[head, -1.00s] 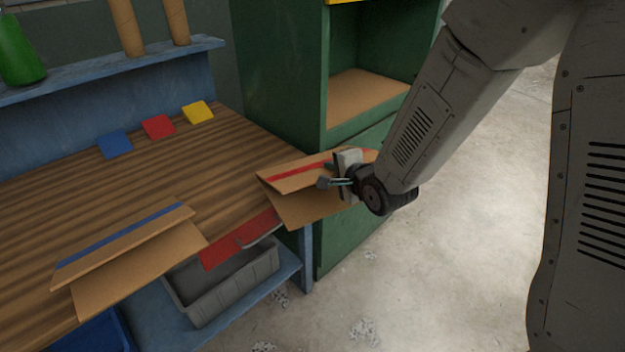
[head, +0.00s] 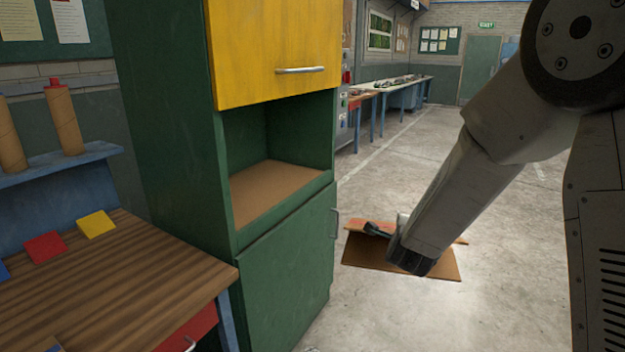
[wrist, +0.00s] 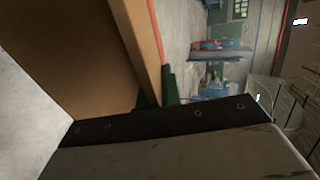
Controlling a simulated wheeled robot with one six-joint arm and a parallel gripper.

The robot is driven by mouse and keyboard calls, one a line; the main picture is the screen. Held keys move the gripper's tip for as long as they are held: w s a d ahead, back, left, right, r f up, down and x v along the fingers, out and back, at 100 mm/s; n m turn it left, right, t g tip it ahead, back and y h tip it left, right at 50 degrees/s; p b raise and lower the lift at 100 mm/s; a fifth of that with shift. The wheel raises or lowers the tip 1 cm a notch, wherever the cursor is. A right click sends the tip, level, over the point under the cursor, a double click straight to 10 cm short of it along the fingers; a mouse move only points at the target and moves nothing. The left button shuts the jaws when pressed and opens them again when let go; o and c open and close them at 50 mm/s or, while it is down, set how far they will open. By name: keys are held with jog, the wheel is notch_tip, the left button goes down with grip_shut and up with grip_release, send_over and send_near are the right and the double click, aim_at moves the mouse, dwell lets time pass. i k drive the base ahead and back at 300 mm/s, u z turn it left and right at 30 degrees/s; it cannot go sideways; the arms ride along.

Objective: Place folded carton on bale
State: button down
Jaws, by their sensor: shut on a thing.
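A folded brown carton (head: 368,252) with a red stripe is held in front of the green cabinet's right side, above the concrete floor. My gripper (head: 382,230) is shut on its edge, with my arm covering part of it in the head view. In the wrist view the carton (wrist: 75,55) fills the upper left, its red-striped edge beside the green fingertips (wrist: 158,93). I cannot make out a bale in either view.
A green cabinet (head: 285,265) with a yellow door (head: 275,50) and an open shelf stands left of the carton. Open concrete floor (head: 395,180) extends ahead, towards far tables (head: 405,88).

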aim_at(276, 174)
jog(key=z, duration=0.75)
jog(key=i, duration=1.6)
jog(key=u, duration=0.25)
